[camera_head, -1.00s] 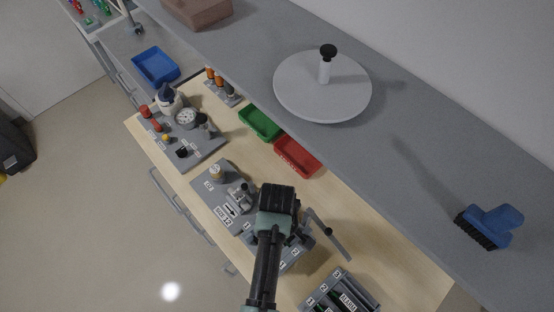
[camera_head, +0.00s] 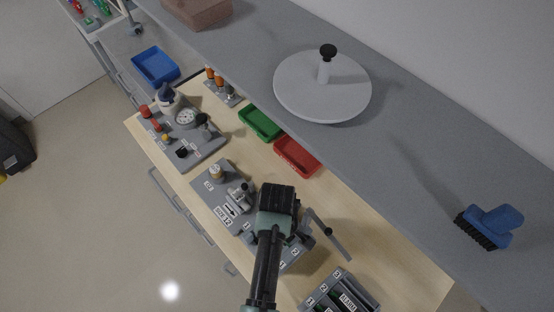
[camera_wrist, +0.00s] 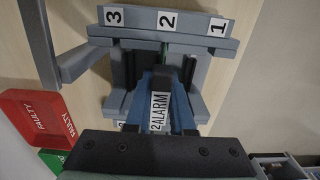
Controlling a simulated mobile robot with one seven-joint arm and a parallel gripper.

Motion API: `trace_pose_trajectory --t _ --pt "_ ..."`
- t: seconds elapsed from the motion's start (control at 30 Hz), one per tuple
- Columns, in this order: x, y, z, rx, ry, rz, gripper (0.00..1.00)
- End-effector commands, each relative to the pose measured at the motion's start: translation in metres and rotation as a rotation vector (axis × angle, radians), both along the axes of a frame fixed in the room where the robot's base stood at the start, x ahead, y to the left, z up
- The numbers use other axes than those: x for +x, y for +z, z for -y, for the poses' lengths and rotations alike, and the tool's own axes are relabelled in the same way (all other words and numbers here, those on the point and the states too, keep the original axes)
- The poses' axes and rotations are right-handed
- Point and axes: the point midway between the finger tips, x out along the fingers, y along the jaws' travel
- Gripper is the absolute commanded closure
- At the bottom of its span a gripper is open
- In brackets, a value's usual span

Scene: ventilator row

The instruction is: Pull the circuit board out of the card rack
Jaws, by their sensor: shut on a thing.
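The card rack (camera_wrist: 168,45) is a grey frame with end labels 3, 2 and 1. In the head view its numbered end (camera_head: 289,262) shows beneath my arm. The circuit board (camera_wrist: 158,112) carries a white label reading ALARM and 2. It sits in line with the rack's middle position. My gripper (camera_wrist: 166,90) is shut on the board at the rack. The head view shows the gripper's back (camera_head: 277,200), which hides its fingers and the board. How deep the board sits in the rack cannot be told.
A grey bar with a knob (camera_head: 328,232) stands close beside the rack. The red tray (camera_head: 298,156) marked FAULTY and the green tray (camera_head: 261,123) lie behind. Another numbered rack (camera_head: 342,293) is at the bottom right. A grey shelf (camera_head: 410,140) overhangs the back.

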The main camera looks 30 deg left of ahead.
Motion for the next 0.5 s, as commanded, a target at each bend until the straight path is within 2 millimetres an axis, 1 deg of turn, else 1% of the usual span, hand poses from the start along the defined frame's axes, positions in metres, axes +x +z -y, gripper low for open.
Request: trace_pose_trajectory --t 0.27,0.5 --pt "0.000 0.004 0.000 0.000 0.000 0.000 1.00" --pt "0.000 0.018 0.000 0.000 0.000 0.000 1.00"
